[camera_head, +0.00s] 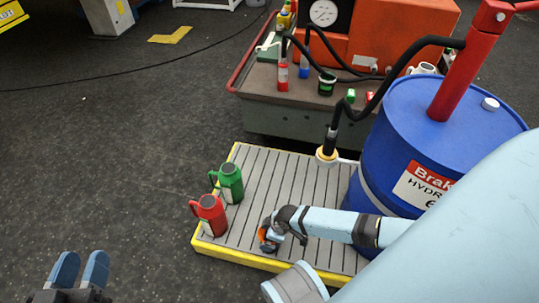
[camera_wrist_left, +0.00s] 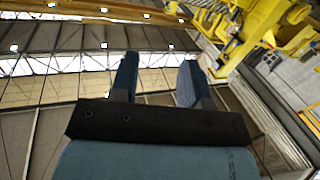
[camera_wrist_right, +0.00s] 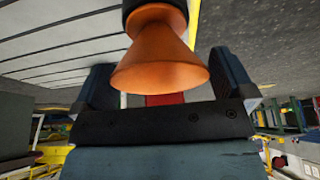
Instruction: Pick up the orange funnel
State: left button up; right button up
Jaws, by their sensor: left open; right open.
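The orange funnel (camera_head: 263,234) is at the front of the slatted platform in the head view, mostly hidden by my right gripper (camera_head: 271,230). In the right wrist view the funnel (camera_wrist_right: 160,58) is large, between and slightly beyond the open fingers of my right gripper (camera_wrist_right: 165,82). Its wide rim faces my palm and a black part joins its narrow end. I see no finger pressed on it. My left gripper (camera_head: 81,268) is open and empty over the dark floor at the lower left. Its spread fingers also show in the left wrist view (camera_wrist_left: 157,78).
A red jug (camera_head: 209,216) and a green jug (camera_head: 229,184) stand left of the right gripper on the yellow-edged platform (camera_head: 289,165). A blue drum (camera_head: 405,130) with a red pump and black hose stands at right. A cart (camera_head: 290,118) is behind. Floor at left is clear.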

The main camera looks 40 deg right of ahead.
jog(key=c, duration=0.7)
jog(key=shift+r, duration=0.2)
